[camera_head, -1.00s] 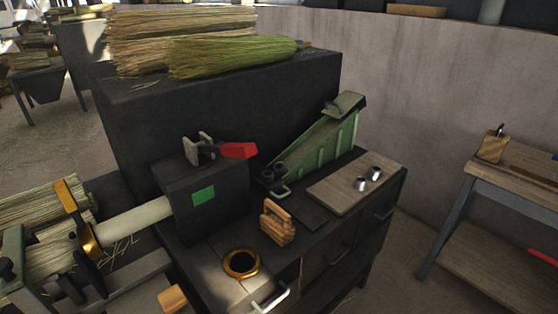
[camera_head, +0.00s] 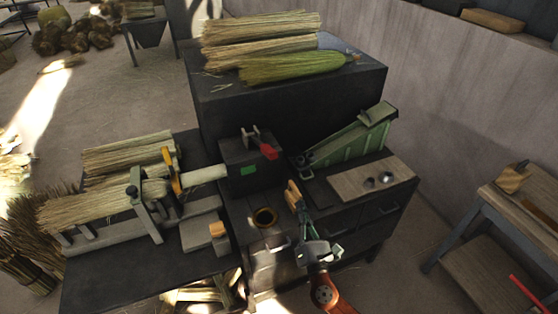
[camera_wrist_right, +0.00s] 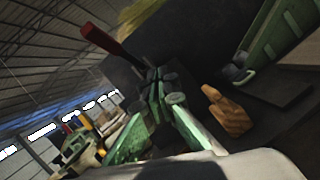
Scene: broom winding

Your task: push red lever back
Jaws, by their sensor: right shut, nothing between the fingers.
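The red lever (camera_head: 268,151) sits on top of the dark machine box (camera_head: 233,156) with a green panel, its red grip pointing right and down in the head view. In the right wrist view the red lever (camera_wrist_right: 103,40) shows at the upper left, beyond the fingers. My right gripper (camera_head: 304,218) is shut and empty, in front of and below the lever, apart from it. Its green fingers (camera_wrist_right: 155,85) are together in the right wrist view. My left gripper is not in view.
A wooden block (camera_head: 293,195) appears close beside my right gripper. A brass ring (camera_head: 264,217) lies on the bench to its left. A green sloped chute (camera_head: 345,140) and a wooden board (camera_head: 350,184) stand to the right. Straw bundles (camera_head: 262,40) lie on the cabinet behind.

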